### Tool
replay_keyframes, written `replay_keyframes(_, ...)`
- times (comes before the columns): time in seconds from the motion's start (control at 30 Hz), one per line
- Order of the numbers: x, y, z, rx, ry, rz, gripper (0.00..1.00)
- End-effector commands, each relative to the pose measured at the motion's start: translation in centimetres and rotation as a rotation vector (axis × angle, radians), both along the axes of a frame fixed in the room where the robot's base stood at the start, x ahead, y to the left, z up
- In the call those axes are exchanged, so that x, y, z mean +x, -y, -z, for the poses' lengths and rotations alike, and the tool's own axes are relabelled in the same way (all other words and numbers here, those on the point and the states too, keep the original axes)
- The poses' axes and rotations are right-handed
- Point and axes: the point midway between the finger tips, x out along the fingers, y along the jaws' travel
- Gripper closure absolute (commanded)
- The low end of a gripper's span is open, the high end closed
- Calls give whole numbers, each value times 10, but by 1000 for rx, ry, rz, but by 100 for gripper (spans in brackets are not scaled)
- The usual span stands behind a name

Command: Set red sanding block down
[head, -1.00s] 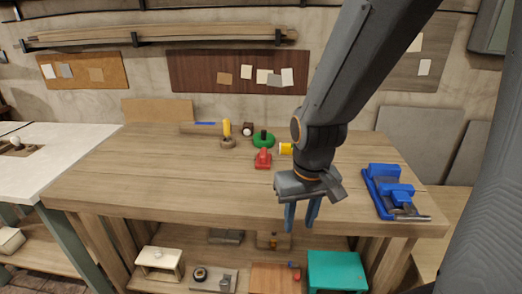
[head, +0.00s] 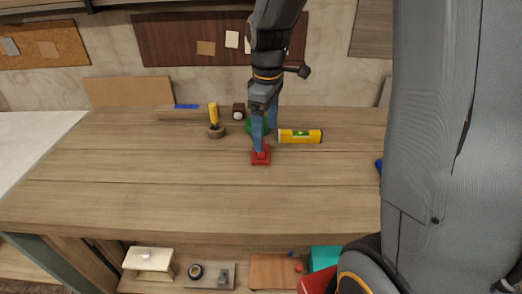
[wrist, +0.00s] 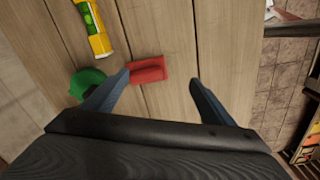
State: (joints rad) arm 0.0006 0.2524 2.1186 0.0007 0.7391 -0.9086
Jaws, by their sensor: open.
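The red sanding block (head: 261,159) sits on the workbench (head: 150,185) near its middle. My gripper (head: 265,136) is open and right at the block, with one blue finger overlapping it in the head view. In the wrist view, the red block (wrist: 150,70) shows between the two open fingers (wrist: 160,80), nearer the left one. The jaws are not closed on it. I cannot tell whether a finger touches it.
A yellow spirit level (head: 300,136) lies right of the block. A green round object (wrist: 87,82) is close to the left finger. A yellow-handled tool (head: 214,120) and a dark block (head: 239,111) stand behind left. The bench front is clear.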

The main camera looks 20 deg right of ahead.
Motion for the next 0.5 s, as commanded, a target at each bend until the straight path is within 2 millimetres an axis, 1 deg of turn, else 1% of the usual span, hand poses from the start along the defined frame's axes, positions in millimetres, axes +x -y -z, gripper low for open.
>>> replay_keyframes(0.03, 13, 0, -4, -3, -6, -78, 22)
replay_keyframes(0.1, 26, 0, -9, -4, -16, -183, 22)
replay_keyframes(0.2, 39, 1, -13, -6, -27, -286, 22)
replay_keyframes(0.33, 45, 1, -11, -6, -33, -345, 22)
replay_keyframes(0.5, 44, 1, 6, -5, -36, -352, 22)
